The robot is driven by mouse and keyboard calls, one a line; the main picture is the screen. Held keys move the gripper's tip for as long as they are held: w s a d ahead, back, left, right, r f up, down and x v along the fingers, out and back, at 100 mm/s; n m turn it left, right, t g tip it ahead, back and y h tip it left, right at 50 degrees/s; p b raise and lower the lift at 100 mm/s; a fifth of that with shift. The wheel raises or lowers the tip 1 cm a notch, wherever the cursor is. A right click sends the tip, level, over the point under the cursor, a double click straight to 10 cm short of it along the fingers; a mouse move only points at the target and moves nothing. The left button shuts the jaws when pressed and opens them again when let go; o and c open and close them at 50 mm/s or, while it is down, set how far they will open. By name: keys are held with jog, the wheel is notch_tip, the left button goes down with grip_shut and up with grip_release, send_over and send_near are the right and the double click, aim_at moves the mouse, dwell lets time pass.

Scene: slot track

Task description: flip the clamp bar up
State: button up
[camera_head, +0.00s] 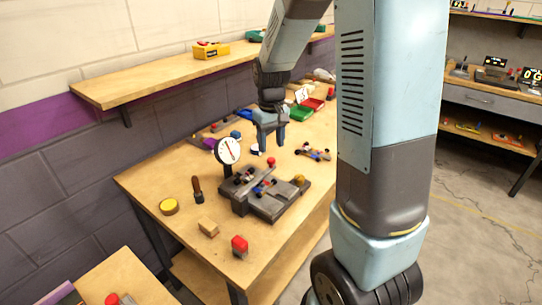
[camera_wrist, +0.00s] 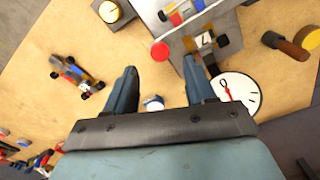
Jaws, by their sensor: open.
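The dark grey clamp fixture (camera_head: 262,206) stands on the wooden workbench, with small slot cars on it. A red ball knob (camera_head: 270,161) shows at its back edge; it also shows in the wrist view (camera_wrist: 160,52). I cannot clearly tell the clamp bar from the rest of the fixture. My gripper (camera_head: 272,148) points down just behind and above the red knob. In the wrist view its two fingers (camera_wrist: 160,68) are spread with nothing between them, and the red knob appears just beyond the tips.
A round white dial gauge (camera_head: 229,151) stands close left of the fixture. A loose slot car (camera_head: 313,154) lies to the right. A screwdriver (camera_head: 197,188), yellow tin (camera_head: 168,206), wooden block (camera_head: 208,228) and red-topped block (camera_head: 240,246) lie in front. A shelf (camera_head: 180,72) runs along the wall.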

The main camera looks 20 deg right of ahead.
aim_at(271, 159)
jog(key=shift+f, duration=2.7)
grip_shut()
